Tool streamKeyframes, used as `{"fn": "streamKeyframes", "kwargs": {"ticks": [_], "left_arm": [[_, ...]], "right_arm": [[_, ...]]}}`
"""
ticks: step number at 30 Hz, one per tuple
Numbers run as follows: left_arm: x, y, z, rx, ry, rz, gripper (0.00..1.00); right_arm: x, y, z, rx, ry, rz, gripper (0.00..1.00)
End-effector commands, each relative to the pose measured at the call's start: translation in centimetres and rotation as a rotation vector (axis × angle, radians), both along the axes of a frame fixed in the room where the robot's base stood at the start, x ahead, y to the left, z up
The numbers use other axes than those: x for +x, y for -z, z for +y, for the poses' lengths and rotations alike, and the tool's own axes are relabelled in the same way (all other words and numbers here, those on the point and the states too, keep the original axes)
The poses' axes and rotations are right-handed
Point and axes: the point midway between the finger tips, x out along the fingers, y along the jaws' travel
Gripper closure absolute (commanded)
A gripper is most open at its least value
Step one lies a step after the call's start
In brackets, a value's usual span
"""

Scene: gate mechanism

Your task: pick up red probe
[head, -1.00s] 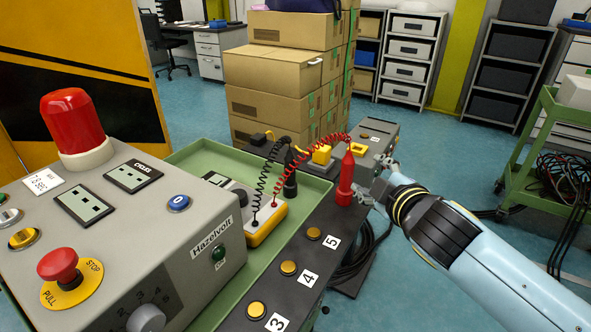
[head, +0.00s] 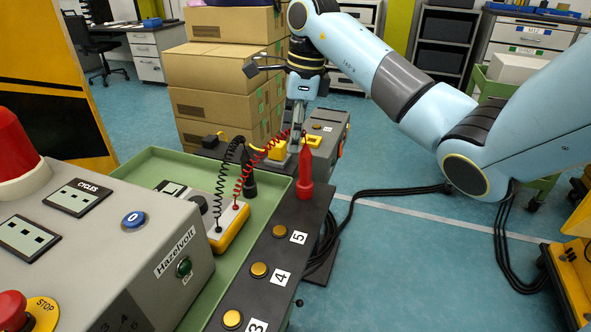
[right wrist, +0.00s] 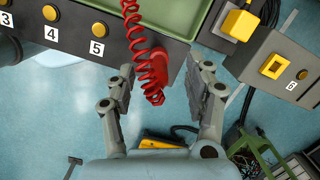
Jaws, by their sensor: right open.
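The red probe (head: 304,178) stands upright on the dark panel edge near label 5, its coiled red cord running to the yellow meter (head: 232,225). My right gripper (head: 295,145) points down from above, close to the probe's upper end, and is open. In the right wrist view, the probe (right wrist: 154,76) and its red coil lie between the two spread fingers (right wrist: 166,82), with gaps to both sides. My left gripper is not in view.
A black probe (head: 249,180) with a black coil stands just left of the red one. The grey Hazelvolt console (head: 165,255) is at left, the green tray (head: 160,165) behind it. Stacked cardboard boxes (head: 225,75) stand behind.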

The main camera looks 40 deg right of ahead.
Motion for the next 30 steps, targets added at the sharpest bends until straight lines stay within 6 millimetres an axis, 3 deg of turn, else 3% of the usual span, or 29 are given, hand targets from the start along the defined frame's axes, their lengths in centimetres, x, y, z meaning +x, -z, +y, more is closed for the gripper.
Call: {"fn": "streamKeyframes", "kwargs": {"ticks": [3, 6, 16, 30], "left_arm": [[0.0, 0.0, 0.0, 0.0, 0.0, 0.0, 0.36], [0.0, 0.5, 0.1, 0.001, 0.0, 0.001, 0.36], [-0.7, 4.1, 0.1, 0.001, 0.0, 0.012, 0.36], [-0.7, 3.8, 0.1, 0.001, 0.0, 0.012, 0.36]], "right_arm": [[-1.2, -0.9, -2.5, -0.089, 0.013, 0.085, 0.47], [-1.7, -0.7, -3.1, -0.112, 0.017, 0.111, 0.47], [-1.8, 4.1, -3.0, -0.11, 0.017, 0.115, 0.47], [-2.3, 9.5, -2.4, -0.107, 0.018, 0.112, 0.47]]}}
